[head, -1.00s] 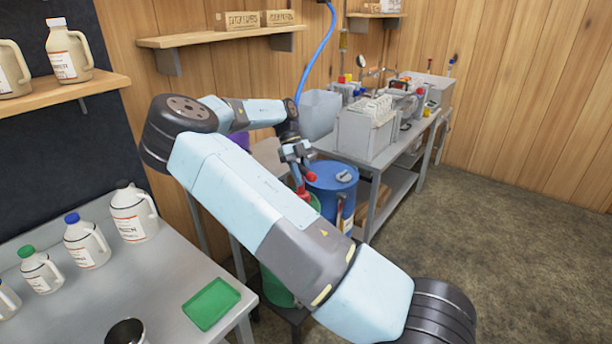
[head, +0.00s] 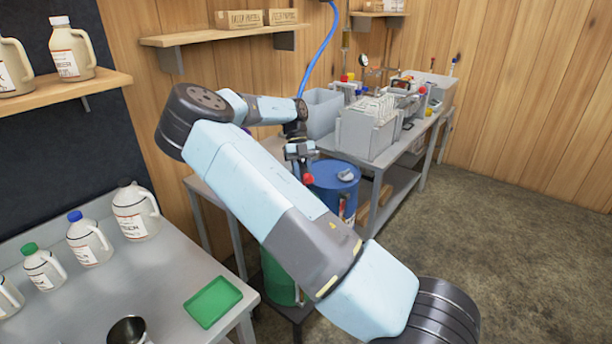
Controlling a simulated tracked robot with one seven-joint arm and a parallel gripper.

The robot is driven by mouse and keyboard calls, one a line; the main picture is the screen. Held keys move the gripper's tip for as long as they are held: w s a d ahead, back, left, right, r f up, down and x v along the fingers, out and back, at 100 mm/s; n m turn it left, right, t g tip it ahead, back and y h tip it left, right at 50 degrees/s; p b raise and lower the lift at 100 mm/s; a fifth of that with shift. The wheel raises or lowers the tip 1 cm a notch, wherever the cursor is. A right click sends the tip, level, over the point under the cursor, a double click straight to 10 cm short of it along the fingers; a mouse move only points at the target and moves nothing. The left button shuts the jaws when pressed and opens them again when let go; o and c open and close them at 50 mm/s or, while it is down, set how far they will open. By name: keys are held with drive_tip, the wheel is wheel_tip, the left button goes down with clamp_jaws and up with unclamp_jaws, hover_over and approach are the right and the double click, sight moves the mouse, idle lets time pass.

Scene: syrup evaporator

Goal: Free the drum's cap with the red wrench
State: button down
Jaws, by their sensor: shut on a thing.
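The blue drum (head: 337,180) stands beside the metal table, partly hidden behind my arm. A green drum (head: 278,277) stands nearer, and my arm hides its top. My gripper (head: 303,165) is shut on the red wrench (head: 308,180), of which only a small red end shows beside the near edge of the blue drum's lid. I cannot tell whether the wrench touches a cap. The cap being worked is not clearly visible.
A grey table (head: 385,160) with bins and equipment stands behind the blue drum. At the left, a grey bench (head: 160,280) holds several jugs, a green tray (head: 213,301) and a metal cup (head: 128,331). Floor is open at the right.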

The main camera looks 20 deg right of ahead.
sight(305, 184)
drive_tip(key=shift+f, duration=1.8)
idle(0.6)
drive_tip(key=n+h, duration=0.1)
drive_tip(key=n, duration=0.1)
drive_tip(key=shift+w+n+h, duration=0.1)
drive_tip(key=shift+n+h, duration=0.2)
drive_tip(key=n+t+h, duration=0.1)
drive_tip(key=n, duration=0.2)
drive_tip(key=shift+d+h, duration=0.2)
drive_tip(key=shift+h, duration=0.2)
drive_tip(key=n+t+h, duration=0.1)
drive_tip(key=n, duration=0.2)
drive_tip(key=shift+w+n+h, duration=0.1)
drive_tip(key=shift+n+h, duration=0.2)
drive_tip(key=shift+n, duration=0.1)
drive_tip(key=shift+w+d+n+t+h, duration=0.1)
drive_tip(key=shift+d+n+t+h, duration=0.15)
drive_tip(key=shift+n+t, duration=0.55)
